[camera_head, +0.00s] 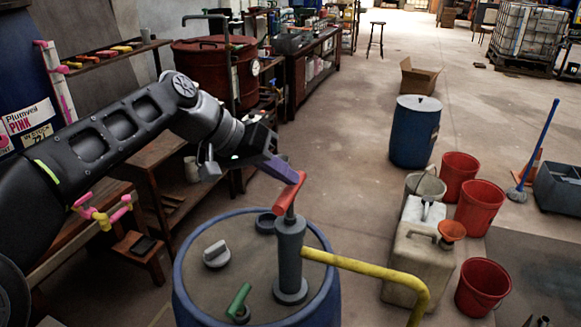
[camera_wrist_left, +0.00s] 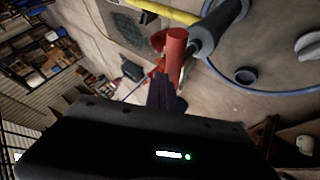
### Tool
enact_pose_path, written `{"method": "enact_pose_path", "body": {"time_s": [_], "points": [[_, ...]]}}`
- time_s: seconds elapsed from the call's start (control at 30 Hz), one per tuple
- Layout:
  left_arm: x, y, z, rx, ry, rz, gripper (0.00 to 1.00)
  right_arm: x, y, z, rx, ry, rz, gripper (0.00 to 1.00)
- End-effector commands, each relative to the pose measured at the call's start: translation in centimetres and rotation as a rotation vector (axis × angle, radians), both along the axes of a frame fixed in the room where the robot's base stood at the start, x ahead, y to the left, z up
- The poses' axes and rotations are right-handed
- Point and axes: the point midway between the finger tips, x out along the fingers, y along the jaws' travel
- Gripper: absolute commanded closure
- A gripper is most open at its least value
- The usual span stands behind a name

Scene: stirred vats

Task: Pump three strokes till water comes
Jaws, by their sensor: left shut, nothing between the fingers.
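A grey hand pump (camera_head: 290,250) stands upright on the lid of a blue drum (camera_head: 190,309). Its red handle (camera_head: 289,193) sits on top of the pump, close to the pump body. A yellow spout (camera_head: 365,268) bends out to the right and down; I see no water at it. My left gripper (camera_head: 294,177) is shut and empty, its fingertips at the upper end of the red handle; I cannot tell whether they touch. In the left wrist view the red handle (camera_wrist_left: 176,55) lies just beyond the fingers (camera_wrist_left: 165,82). My right gripper is not in view.
The drum lid also bears a grey cap (camera_head: 216,254) and a green tap handle (camera_head: 240,299). Several red buckets (camera_head: 482,287) and another blue drum (camera_head: 414,135) stand beyond. Open floor lies behind the pump.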

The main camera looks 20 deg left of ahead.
Motion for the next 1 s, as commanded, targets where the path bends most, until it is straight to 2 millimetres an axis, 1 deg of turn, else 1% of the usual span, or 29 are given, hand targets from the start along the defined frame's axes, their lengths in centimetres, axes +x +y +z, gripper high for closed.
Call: {"method": "enact_pose_path", "body": {"time_s": [0.03,1.0], "points": [[-0.1,0.0,-0.3,0.001,0.005,-0.001,1.0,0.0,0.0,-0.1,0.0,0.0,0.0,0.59],[0.0,0.0,-1.6,0.002,0.006,-0.001,1.0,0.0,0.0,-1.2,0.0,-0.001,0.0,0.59]]}}
